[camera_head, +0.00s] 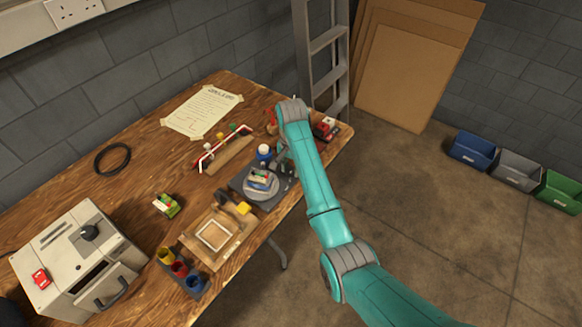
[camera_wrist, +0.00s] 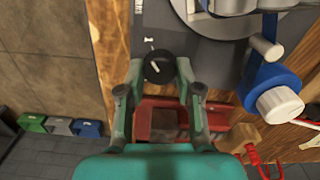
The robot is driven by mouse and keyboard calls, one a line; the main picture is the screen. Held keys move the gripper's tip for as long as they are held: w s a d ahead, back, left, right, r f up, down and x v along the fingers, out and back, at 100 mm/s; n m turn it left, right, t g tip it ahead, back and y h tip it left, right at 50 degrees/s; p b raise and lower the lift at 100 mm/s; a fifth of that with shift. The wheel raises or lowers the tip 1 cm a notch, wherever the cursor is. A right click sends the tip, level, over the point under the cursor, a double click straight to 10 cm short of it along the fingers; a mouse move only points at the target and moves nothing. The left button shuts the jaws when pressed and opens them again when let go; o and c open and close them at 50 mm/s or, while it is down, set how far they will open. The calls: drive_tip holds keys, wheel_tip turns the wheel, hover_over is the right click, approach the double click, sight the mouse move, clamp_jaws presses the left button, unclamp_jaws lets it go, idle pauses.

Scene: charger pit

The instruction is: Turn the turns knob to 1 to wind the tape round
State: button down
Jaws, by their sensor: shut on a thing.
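The turns knob (camera_wrist: 157,67) is a round black knob with a white pointer line, on the dark grey plate of the winding machine (camera_wrist: 205,50). My gripper (camera_wrist: 158,70) has a finger on each side of the knob and is shut on it. A small white mark shows on the plate just above the knob; I cannot read a number. The blue tape roll (camera_wrist: 262,80) is to the right, with a white round part in front. In the head view the machine's grey disc (camera_head: 261,187) carries a small green and red piece (camera_head: 260,177). My arm hides the knob there.
Red items (camera_head: 326,127) lie at the table's right end, beneath my gripper in the wrist view. A red-and-white bent tube (camera_head: 222,146) on a wooden block, a wooden frame (camera_head: 214,234), coloured cups (camera_head: 180,269) and a grey machine (camera_head: 75,262) share the table. Bins stand on the floor.

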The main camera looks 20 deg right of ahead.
drive_tip(key=shift+m, duration=1.9)
drive_tip(key=c, duration=0.8)
unclamp_jaws()
drive_tip(key=shift+o, duration=0.2)
